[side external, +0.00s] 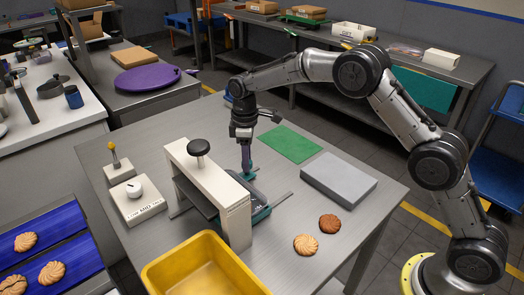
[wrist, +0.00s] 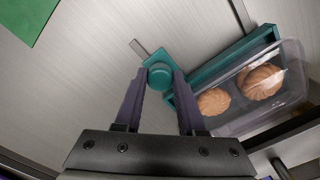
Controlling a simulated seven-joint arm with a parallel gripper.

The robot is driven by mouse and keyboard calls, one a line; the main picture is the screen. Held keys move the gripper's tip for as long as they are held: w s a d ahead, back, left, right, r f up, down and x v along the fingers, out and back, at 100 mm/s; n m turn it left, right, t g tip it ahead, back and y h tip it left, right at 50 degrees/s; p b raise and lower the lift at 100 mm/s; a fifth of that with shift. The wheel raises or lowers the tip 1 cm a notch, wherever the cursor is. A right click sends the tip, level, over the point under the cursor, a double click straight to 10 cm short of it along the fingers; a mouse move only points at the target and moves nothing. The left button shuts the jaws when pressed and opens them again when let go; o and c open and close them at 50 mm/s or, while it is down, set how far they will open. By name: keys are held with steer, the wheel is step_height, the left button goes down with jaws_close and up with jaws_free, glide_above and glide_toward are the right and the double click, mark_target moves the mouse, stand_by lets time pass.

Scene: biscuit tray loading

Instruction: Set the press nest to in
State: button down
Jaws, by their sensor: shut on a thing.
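The press nest (wrist: 235,52) is a teal slide holding a clear plastic tray (wrist: 288,100) with biscuits in it. In the side view, the nest (side external: 261,215) lies beside and partly behind the cream press frame (side external: 237,225), with its near end showing out past the frame. My gripper (wrist: 161,80) is shut on the round teal knob (wrist: 160,72) of the nest, one finger on each side. The part of the nest behind the frame is hidden.
A black-knobbed press head (side external: 199,147) tops the frame. A dial box (side external: 137,204) and a yellow-tipped switch box (side external: 118,171) stand to the left. A grey block (side external: 339,178), a green mat (side external: 290,143), two loose biscuits (side external: 307,244) and a yellow bin (side external: 160,266) surround the press.

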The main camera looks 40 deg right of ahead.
mark_target(227, 169)
steer(key=a, duration=0.7)
steer(key=shift+r, duration=0.1)
steer(key=c, duration=0.5)
jaws_free()
steer(key=shift+d, duration=0.1)
steer(key=shift+r, duration=0.4)
step_height(227, 169, up, 13)
